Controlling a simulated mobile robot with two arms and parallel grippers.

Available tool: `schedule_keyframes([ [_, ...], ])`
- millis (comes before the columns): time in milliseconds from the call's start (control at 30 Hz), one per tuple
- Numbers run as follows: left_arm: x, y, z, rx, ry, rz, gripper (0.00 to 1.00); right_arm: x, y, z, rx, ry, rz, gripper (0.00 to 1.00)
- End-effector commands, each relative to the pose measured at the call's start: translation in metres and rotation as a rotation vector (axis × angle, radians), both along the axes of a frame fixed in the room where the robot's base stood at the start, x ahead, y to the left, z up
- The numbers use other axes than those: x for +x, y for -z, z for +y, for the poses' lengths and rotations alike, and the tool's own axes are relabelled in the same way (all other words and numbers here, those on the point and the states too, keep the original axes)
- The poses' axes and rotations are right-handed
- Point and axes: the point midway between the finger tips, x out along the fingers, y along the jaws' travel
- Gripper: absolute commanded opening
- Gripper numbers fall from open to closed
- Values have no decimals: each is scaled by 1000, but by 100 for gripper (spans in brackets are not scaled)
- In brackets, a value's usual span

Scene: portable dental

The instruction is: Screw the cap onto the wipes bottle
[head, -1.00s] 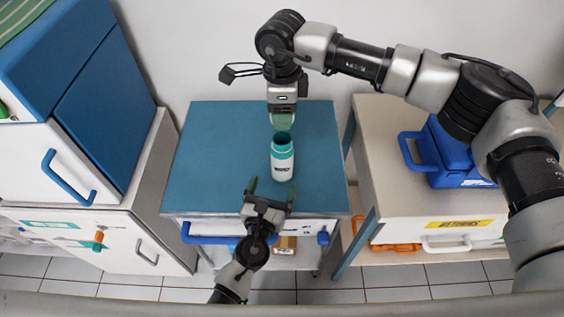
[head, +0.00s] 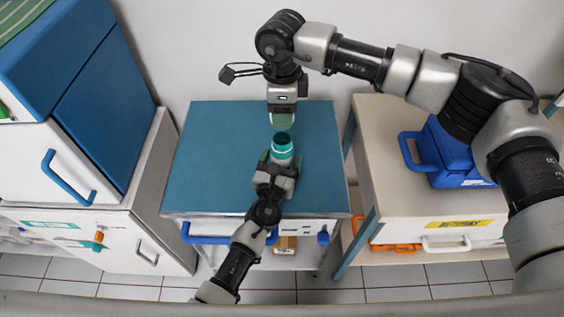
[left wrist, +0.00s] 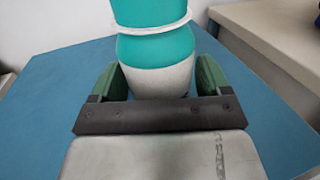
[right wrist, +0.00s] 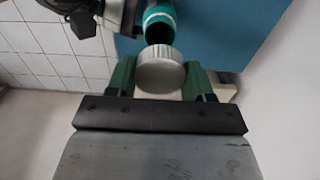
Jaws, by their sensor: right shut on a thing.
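The wipes bottle (head: 281,153) stands upright on the blue table top, white with teal bands and an open dark mouth. My left gripper (head: 277,163) is around its body; in the left wrist view the open fingers (left wrist: 155,80) stand on either side of the bottle (left wrist: 155,50), with visible gaps. My right gripper (head: 283,120) is above and behind the bottle. In the right wrist view, it (right wrist: 160,80) is shut on a light grey ribbed cap (right wrist: 160,68), close to the open bottle mouth (right wrist: 158,28). The cap is hidden in the head view.
The blue table top (head: 215,150) is otherwise clear. A cream side table (head: 385,190) with a blue case (head: 450,160) stands at the right. A white cabinet with a blue handle (head: 68,178) stands at the left.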

Motion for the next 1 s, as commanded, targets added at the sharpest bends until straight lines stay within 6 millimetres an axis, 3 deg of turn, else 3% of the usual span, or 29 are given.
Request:
schedule_keyframes([
  [33, 0, 0, 0, 0, 0, 0, 69, 0, 0, 0, 0, 0, 0, 30],
  [400, 0, 0, 0, 0, 0, 0, 16, 0, 0, 0, 0, 0, 0, 30],
  [567, 0, 0, 0, 0, 0, 0, 16, 0, 9, 0, -1, 0, 3, 30],
  [833, 0, 0, 0, 0, 0, 0, 16, -1, 47, 1, -2, 0, 3, 30],
  [1000, 0, 0, 0, 0, 0, 0, 16, 0, 50, 0, -2, 0, 0, 30],
])
